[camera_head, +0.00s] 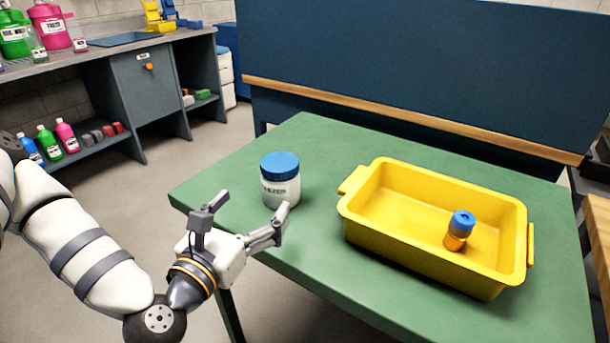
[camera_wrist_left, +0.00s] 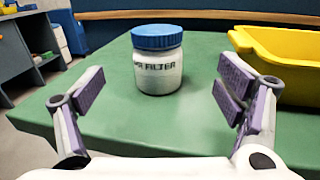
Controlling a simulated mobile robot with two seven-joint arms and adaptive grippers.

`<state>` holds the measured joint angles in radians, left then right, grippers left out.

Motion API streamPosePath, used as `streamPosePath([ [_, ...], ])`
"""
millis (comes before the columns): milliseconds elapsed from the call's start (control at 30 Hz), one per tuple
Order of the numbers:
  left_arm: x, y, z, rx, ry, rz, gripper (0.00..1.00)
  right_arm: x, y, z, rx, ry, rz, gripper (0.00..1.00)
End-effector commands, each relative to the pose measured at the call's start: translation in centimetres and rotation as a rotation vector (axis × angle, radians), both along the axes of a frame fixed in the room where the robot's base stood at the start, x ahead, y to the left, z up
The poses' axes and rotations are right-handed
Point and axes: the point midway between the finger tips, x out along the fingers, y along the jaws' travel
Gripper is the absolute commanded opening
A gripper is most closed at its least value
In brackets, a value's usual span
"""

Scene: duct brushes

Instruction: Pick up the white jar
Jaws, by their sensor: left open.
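The white jar (camera_head: 281,186) has a blue lid and stands upright on the green table (camera_head: 310,137), left of the yellow bin. It also shows in the left wrist view (camera_wrist_left: 158,72), with dark lettering that includes "FILTER". My left gripper (camera_head: 249,220) is open and empty, in front of the jar at the table's near left edge. In the left wrist view the jar stands beyond the fingertips, roughly centred between the two fingers, and neither finger touches it. My right gripper is in neither view.
A yellow bin (camera_head: 364,213) stands right of the jar and holds a small orange bottle with a blue cap (camera_head: 459,231). A dark blue panel (camera_head: 420,70) with a wooden strip rises behind the table. A workbench with bottles (camera_head: 110,47) is at the far left.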

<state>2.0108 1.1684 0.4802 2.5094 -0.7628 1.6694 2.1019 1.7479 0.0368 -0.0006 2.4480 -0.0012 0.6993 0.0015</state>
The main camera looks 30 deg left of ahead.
Motion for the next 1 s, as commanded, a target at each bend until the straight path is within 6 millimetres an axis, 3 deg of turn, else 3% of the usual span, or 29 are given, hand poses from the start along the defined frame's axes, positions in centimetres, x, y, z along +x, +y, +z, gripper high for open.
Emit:
streamPosePath([
  [100, 0.7, 0.6, 0.5, -0.028, -0.027, 0.018, 0.87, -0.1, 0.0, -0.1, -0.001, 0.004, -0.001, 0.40],
  [300, 5.1, 1.2, 0.7, -0.027, -0.030, 0.016, 0.87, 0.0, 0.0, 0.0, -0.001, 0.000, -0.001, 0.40],
  [700, 11.3, 2.3, 0.2, -0.026, -0.026, 0.015, 0.87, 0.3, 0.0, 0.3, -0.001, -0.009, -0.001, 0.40],
  [967, 12.0, 2.4, 0.1, -0.029, -0.022, 0.015, 0.87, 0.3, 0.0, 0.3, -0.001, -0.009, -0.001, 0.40],
  [1000, 12.0, 2.4, 0.1, -0.029, -0.022, 0.015, 0.80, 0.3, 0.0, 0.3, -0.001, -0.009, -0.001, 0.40],
])
